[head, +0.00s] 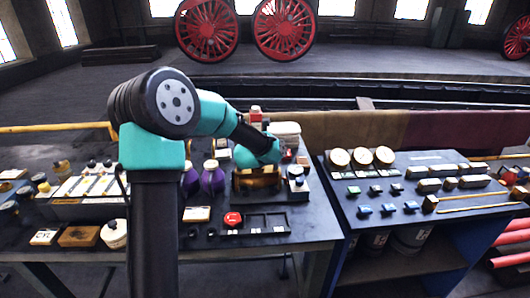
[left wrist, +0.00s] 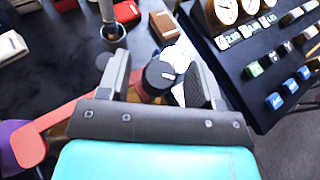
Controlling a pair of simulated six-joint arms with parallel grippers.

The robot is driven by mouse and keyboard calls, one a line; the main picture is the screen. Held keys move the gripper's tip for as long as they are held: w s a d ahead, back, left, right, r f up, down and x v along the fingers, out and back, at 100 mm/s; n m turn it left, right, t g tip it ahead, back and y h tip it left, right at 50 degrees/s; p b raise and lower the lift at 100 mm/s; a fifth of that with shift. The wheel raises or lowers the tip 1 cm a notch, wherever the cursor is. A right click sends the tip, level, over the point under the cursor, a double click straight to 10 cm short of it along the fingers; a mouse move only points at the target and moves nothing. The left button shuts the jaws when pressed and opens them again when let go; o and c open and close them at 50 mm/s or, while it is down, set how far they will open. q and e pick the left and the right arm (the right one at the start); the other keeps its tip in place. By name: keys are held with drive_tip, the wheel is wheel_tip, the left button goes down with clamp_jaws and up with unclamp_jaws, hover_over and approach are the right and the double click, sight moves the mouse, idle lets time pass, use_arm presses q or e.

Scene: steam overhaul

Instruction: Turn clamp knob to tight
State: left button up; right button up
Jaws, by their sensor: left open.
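A dark round knob with a white mark on its top (left wrist: 160,74) shows in the left wrist view, beside a white plate. I take it to be the clamp knob. My left gripper (left wrist: 158,66) is open, with one finger on each side of the knob. I cannot tell whether either finger touches it. In the head view my left arm reaches over a brass fixture (head: 258,180) on the left bench, and its fingers are hidden behind the wrist. My right gripper is not in view.
A red lever (left wrist: 62,118) lies left of the gripper. Purple bottles (head: 212,178) stand left of the fixture. A red button (head: 233,219) and a tray (head: 266,231) lie in front. The right bench carries several round gauges (head: 362,157) and small blocks.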

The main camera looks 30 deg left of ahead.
use_arm(q)
drive_tip(key=a+v, duration=0.1)
drive_tip(key=v, duration=1.6)
drive_tip(key=shift+d, duration=0.45)
drive_tip(key=shift+c, duration=0.3)
drive_tip(key=shift+w, duration=0.1)
drive_tip(key=shift+c, duration=0.7)
drive_tip(key=shift+w+d+m, duration=0.1)
drive_tip(key=shift+w+m, duration=0.25)
drive_tip(key=shift+m, duration=0.05)
drive_tip(key=shift+c, duration=0.4)
drive_tip(key=w+r+m+g+h, duration=0.1)
drive_tip(key=w+r+m+g, duration=0.25)
drive_tip(key=w+m, duration=0.65)
drive_tip(key=w+r+m+g+h, duration=0.2)
drive_tip(key=w+m+g, duration=0.35)
drive_tip(key=m, duration=0.85)
drive_tip(key=r+m+g, duration=0.1)
drive_tip(key=m, duration=0.2)
drive_tip(key=r+m+g+y, duration=0.1)
drive_tip(key=r+m+g, duration=0.1)
drive_tip(key=m, duration=0.2)
drive_tip(key=a+r+m+g+y, duration=0.1)
drive_tip(key=r+m, duration=0.1)
drive_tip(key=m, duration=0.2)
drive_tip(key=shift+s+r, duration=0.15)
drive_tip(key=shift+r, duration=0.1)
drive_tip(key=shift+f, duration=0.1)
